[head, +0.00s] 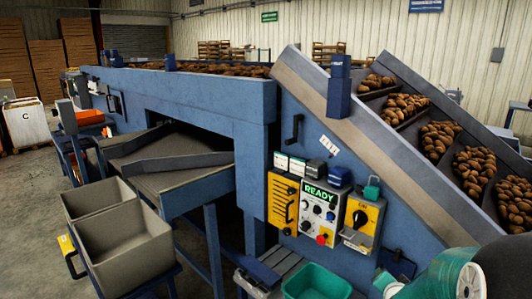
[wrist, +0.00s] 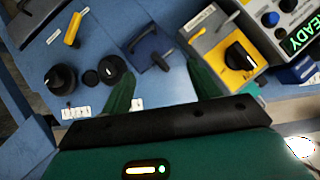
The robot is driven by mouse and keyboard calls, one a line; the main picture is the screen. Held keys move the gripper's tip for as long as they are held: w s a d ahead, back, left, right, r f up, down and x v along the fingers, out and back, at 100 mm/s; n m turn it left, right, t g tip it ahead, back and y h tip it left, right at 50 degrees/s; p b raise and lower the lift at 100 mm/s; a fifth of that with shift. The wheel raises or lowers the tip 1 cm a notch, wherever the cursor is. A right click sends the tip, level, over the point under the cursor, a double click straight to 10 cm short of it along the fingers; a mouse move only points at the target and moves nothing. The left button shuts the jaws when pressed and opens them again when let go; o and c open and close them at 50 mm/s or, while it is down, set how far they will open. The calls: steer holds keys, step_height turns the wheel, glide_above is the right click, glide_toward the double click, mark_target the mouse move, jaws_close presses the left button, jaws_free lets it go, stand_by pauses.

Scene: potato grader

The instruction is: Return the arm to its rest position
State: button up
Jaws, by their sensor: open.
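My arm (head: 440,275) shows in the head view only as green, white and black links at the bottom right corner, in front of the grader's lower right side. My gripper (wrist: 160,72) is in the wrist view, with two green fingers spread apart and nothing held between them. Beyond the fingers is a blue panel with a dark blue switch box (wrist: 152,50) with a lever, seen in the gap. I cannot tell whether a finger touches the panel. The gripper's fingers cannot be made out in the head view.
The blue grader (head: 190,98) fills the middle. Its control box (head: 320,212) displays READY, beside a yellow switch box (head: 362,222). A teal bin (head: 315,282) stands below. Grey crates (head: 125,240) stand at left. Potatoes (head: 474,170) lie on the sloping conveyor. Floor shows at far left.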

steer(key=s+a+r+n+g+y, duration=0.1)
steer(key=s+a+r+n+y, duration=0.2)
steer(key=a+r, duration=0.5)
steer(key=s+a+r+n+g+y, duration=0.1)
steer(key=s+a+r+n+g, duration=0.1)
steer(key=s+a, duration=0.5)
steer(key=s+a+r+n+g, duration=0.2)
steer(key=s+a+r+n, duration=0.3)
steer(key=s+a, duration=0.3)
steer(key=s+n, duration=0.1)
steer(key=s, duration=0.2)
steer(key=shift+s+n+y, duration=0.2)
steer(key=shift+n+y, duration=0.2)
